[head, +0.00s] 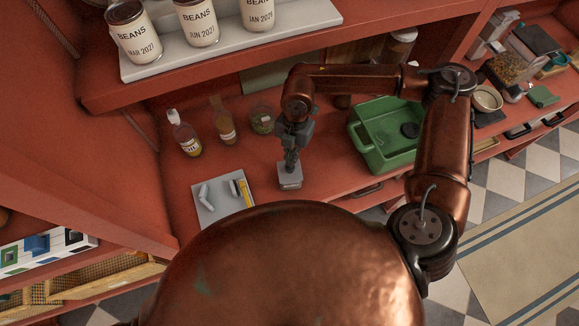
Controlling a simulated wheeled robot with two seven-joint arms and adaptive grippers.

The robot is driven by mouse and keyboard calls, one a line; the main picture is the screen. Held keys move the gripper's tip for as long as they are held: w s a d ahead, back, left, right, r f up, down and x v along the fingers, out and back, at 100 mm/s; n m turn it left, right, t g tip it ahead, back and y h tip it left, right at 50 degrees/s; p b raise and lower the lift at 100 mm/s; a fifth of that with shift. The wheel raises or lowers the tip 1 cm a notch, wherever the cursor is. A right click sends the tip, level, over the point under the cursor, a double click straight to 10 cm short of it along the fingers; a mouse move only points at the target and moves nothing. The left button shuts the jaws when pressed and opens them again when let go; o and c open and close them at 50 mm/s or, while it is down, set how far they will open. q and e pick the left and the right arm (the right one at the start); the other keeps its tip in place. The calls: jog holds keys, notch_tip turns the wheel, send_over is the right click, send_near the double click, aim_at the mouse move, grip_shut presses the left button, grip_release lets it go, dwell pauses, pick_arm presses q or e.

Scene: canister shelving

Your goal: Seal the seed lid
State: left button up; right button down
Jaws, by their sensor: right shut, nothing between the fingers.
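My right gripper (291,162) points straight down over the red counter, shut with nothing held. Its fingertips are at the top of a small grey block-like container (290,178) with dark marking on its front; I cannot tell whether they touch it. The fingers cover part of its top. No lid labelled as seed can be read. A clear box with brown grain-like contents (510,72) stands on the far right counter; its lid state is too small to tell. My left gripper is not in view.
A green bin (362,150) with a dark round thing inside stands right of the gripper. Bottles (185,136) and a jar (262,120) stand behind left. A grey tray (211,211) with small items lies front left. Labelled bean cans (197,22) line the shelf above.

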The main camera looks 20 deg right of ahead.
jog(key=shift+f+b, duration=0.85)
jog(key=shift+f, duration=0.35)
dwell(0.8)
jog(key=shift+r, duration=0.15)
notch_tip(320, 180, up, 9)
jog(key=p, duration=0.4)
dwell(0.7)
dwell(0.5)
